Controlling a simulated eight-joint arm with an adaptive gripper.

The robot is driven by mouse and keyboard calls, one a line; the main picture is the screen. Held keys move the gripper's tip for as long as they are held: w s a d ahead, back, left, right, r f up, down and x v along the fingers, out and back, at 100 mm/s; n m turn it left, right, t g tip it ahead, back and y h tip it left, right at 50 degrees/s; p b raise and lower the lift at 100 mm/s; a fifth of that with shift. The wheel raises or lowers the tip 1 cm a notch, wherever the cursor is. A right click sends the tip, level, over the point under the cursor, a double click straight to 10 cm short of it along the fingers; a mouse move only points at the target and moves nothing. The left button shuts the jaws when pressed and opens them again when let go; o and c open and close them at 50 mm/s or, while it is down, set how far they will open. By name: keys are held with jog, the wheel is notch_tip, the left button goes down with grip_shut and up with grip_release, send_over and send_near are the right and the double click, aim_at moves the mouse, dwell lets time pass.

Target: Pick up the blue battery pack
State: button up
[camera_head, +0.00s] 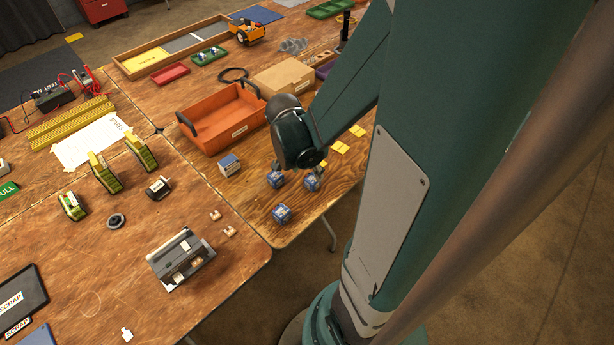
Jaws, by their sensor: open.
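Several small blue blocks with white labels, which look like battery packs, are on the right-hand wooden table. One blue pack (275,179) is just left of and below my wrist. A second blue pack (312,181) is just right of it. A third blue pack (281,213) lies nearer the table's front edge. A blue and white box (230,165) stands farther left. My gripper (298,171) is above the table by the first two packs, mostly hidden by my dark wrist. It is open, and I see nothing held. Whether its fingers touch a pack cannot be told.
An orange bin (222,121) and a cardboard box (284,78) stand behind my gripper. Yellow tags (340,147) lie to the right. A grey device (180,259) and green-yellow units (104,173) are on the left table. Some bare wood shows around the front pack.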

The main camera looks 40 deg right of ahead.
aim_at(312, 178)
jog(key=shift+b+x, duration=0.45)
jog(key=shift+x, duration=0.85)
jog(key=shift+f, duration=0.1)
jog(key=shift+b+x, duration=1.15)
jog(key=shift+x, duration=1.35)
jog(key=shift+w, duration=0.1)
jog(key=shift+c, duration=0.7)
jog(key=c, duration=0.9)
